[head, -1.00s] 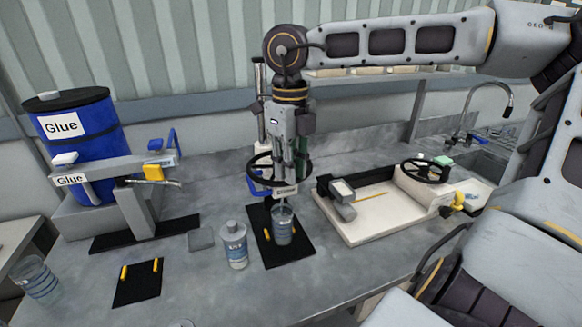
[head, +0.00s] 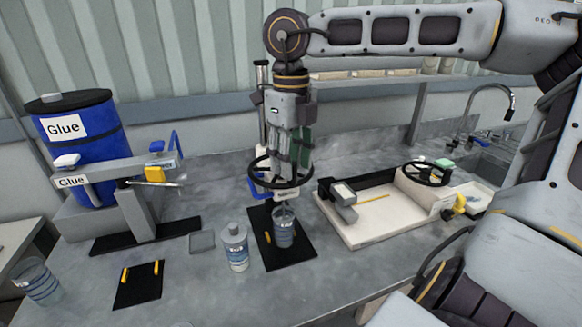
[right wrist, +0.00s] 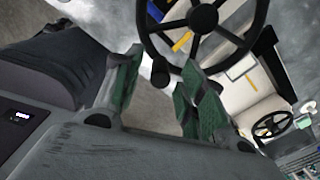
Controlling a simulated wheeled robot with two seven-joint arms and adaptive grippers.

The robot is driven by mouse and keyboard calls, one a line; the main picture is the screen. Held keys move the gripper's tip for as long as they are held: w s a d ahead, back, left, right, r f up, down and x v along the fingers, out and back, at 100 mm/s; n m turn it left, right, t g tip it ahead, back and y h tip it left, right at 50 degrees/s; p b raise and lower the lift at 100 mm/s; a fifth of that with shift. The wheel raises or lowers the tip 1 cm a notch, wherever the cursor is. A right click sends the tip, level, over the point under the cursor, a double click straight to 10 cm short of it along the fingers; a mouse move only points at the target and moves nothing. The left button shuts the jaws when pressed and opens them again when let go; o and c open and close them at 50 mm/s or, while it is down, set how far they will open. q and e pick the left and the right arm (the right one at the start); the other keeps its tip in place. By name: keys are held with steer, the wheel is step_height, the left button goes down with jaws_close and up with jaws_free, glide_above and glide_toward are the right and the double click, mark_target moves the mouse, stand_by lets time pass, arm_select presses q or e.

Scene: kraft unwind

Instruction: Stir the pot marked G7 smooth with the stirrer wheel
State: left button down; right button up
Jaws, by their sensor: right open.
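The black stirrer wheel (head: 262,183) sits on the stirrer stand at the middle of the bench. A clear pot with a blue-banded label (head: 283,232) stands upright below it on a black mat (head: 298,250); its mark is too small to read. My right gripper (head: 294,163) points down at the wheel, open, with a green finger pad showing. I cannot tell whether a finger touches the rim. My left gripper is not in view.
A capped bottle (head: 235,247) stands left of the mat. A blue glue drum (head: 85,150) and dispenser are at left, with another clear pot (head: 38,282) at the front left. A white tray (head: 375,232) with a second handwheel (head: 427,174) is at right.

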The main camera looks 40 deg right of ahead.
step_height(320, 180, up, 10)
steer(key=shift+f, duration=0.2)
stand_by(1.6)
